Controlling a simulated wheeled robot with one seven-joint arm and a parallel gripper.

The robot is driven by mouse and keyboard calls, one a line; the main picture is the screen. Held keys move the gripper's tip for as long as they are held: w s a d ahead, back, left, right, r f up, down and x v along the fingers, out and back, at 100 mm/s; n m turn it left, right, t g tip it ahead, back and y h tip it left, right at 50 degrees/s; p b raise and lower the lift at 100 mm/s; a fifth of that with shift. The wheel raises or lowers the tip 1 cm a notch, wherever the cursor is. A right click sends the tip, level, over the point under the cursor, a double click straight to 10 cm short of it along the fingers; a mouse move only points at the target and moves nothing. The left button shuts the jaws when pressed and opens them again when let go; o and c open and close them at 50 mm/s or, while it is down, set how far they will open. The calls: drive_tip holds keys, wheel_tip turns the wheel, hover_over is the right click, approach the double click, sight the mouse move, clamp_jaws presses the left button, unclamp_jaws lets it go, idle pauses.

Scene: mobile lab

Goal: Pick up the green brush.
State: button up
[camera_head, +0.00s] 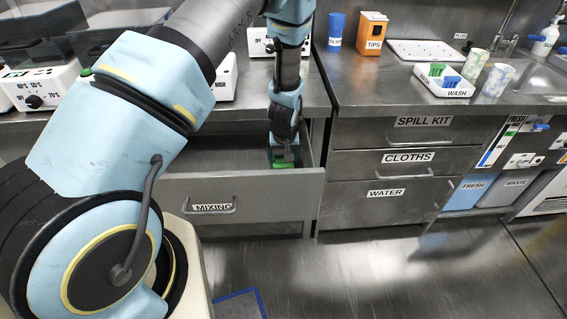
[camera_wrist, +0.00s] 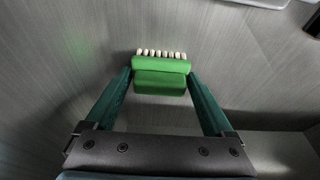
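The green brush (camera_wrist: 160,75) has a bright green block body and a row of pale bristles along its far edge in the wrist view. It is inside the open drawer (camera_head: 240,193) labelled MIXING; in the head view only a bit of its green (camera_head: 284,165) shows below my gripper (camera_head: 285,154). My gripper reaches down into the drawer. In the wrist view its two dark green fingers (camera_wrist: 160,76) are spread wide, one on each side of the brush. The gaps beside the brush are very small, and I cannot tell whether the fingers touch it.
The drawer's front and right wall stand close around my gripper. The counter edge is just behind. Closed drawers labelled SPILL KIT, CLOTHS (camera_head: 407,158) and WATER are to the right. A white WASH tray (camera_head: 455,91), an orange TIPS box (camera_head: 371,34) and cups stand on the counter.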

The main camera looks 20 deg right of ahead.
drive_tip(key=c, duration=0.8)
drive_tip(key=shift+o, duration=0.2)
drive_tip(key=shift+r, duration=0.1)
drive_tip(key=shift+r+b, duration=0.3)
drive_tip(key=shift+r, duration=0.15)
drive_tip(key=a, duration=0.4)
drive_tip(key=a+b, duration=0.1)
drive_tip(key=a, duration=0.3)
drive_tip(key=a+b, duration=0.1)
drive_tip(key=a, duration=0.3)
drive_tip(key=shift+s+a, duration=0.25)
drive_tip(key=shift+s, duration=0.05)
wheel_tip(320, 180, up, 14)
drive_tip(key=shift+a, duration=0.25)
